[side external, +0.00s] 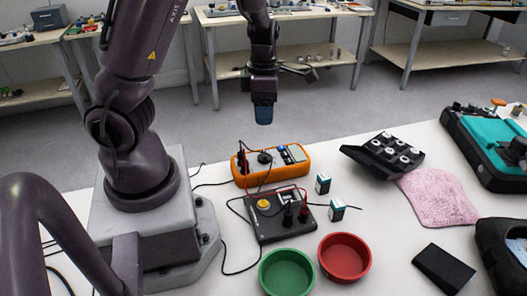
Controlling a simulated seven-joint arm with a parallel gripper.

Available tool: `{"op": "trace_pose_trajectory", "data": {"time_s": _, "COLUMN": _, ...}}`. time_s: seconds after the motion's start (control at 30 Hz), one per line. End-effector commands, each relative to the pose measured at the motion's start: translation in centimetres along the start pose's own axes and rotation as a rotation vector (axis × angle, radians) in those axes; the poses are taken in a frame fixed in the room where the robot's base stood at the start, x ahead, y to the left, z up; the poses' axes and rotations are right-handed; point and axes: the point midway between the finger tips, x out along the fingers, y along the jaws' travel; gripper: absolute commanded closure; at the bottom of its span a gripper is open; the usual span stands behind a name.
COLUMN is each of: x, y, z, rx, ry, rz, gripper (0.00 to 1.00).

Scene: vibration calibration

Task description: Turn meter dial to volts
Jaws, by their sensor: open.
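The meter is an orange handheld unit (290,172) lying on the white table, a little right of my base. A dark round dial (265,157) shows on its face, with a black plug and lead at its left end. The dial's markings and setting are too small to read. My gripper (264,114) is above and behind the meter, pointing down, apart from it. It is open, and nothing shows in it.
A dark box with a yellow knob (264,204) and leads sits in front of the meter.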

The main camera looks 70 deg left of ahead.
Motion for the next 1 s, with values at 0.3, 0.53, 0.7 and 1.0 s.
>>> {"op": "trace_pose_trajectory", "data": {"time_s": 0.3, "x": 1.8, "y": 0.0, "z": -0.1, "rx": -0.101, "ry": 0.002, "rz": 0.001, "gripper": 0.37}}
{"op": "trace_pose_trajectory", "data": {"time_s": 0.53, "x": 6.5, "y": 0.1, "z": -0.2, "rx": -0.100, "ry": 0.005, "rz": -0.001, "gripper": 0.37}}
{"op": "trace_pose_trajectory", "data": {"time_s": 0.7, "x": 9.8, "y": 0.1, "z": -0.1, "rx": -0.100, "ry": 0.003, "rz": 0.000, "gripper": 0.37}}
{"op": "trace_pose_trajectory", "data": {"time_s": 1.0, "x": 12.8, "y": 0.0, "z": 0.0, "rx": -0.096, "ry": -0.001, "rz": 0.001, "gripper": 0.37}}
